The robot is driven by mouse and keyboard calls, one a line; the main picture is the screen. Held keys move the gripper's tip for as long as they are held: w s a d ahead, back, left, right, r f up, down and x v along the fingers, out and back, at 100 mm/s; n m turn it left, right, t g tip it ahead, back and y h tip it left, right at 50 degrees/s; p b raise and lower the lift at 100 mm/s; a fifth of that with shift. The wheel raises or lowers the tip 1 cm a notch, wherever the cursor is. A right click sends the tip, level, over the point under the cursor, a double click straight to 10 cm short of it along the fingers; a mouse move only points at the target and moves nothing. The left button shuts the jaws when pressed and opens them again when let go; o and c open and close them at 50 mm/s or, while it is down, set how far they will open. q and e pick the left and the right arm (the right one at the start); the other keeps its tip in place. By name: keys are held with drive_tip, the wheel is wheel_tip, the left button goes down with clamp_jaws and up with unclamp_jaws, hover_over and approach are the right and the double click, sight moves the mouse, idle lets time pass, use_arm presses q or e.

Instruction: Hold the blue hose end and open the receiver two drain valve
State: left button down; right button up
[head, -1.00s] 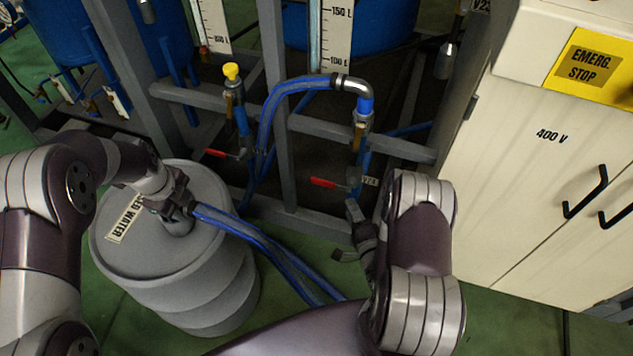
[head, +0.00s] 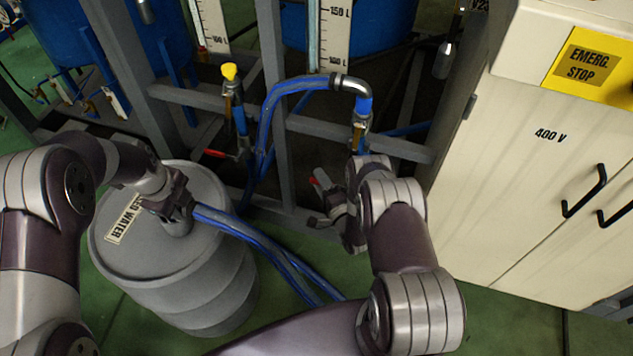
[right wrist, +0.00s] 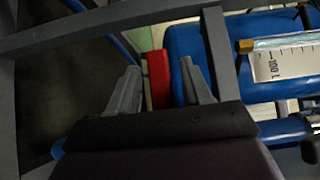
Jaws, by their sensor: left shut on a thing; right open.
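My left gripper (head: 180,207) is shut on the blue hose end (head: 207,214), held at the top of the grey drum (head: 215,285). The hose runs down right to the floor. The red drain valve handle (head: 313,181) is under the right-hand blue pipe; in the head view only its tip shows, the rest hidden by my right gripper (head: 318,202). In the right wrist view the red handle (right wrist: 158,78) lies between the two open fingers of the right gripper (right wrist: 160,85), with a gap on the right; contact on the left cannot be told.
Grey frame bars (head: 272,100) stand around the valves. A second red valve handle (head: 214,153) is to the left, below a yellow cap (head: 229,71). A cream cabinet (head: 540,200) closes off the right side. Green floor (head: 500,325) is open in front.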

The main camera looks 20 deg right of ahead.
drive_tip(key=shift+c, duration=0.3)
clamp_jaws()
drive_tip(key=shift+f, duration=0.1)
drive_tip(key=s+d+f+n+g+h, duration=0.2)
drive_tip(key=d+f+n+g+h, duration=0.1)
drive_tip(key=f+n+g, duration=0.3)
drive_tip(key=shift+s+f+n+g+h, duration=0.3)
drive_tip(key=shift+s+f+g, duration=0.1)
drive_tip(key=shift+g, duration=0.6)
drive_tip(key=shift+d, duration=0.1)
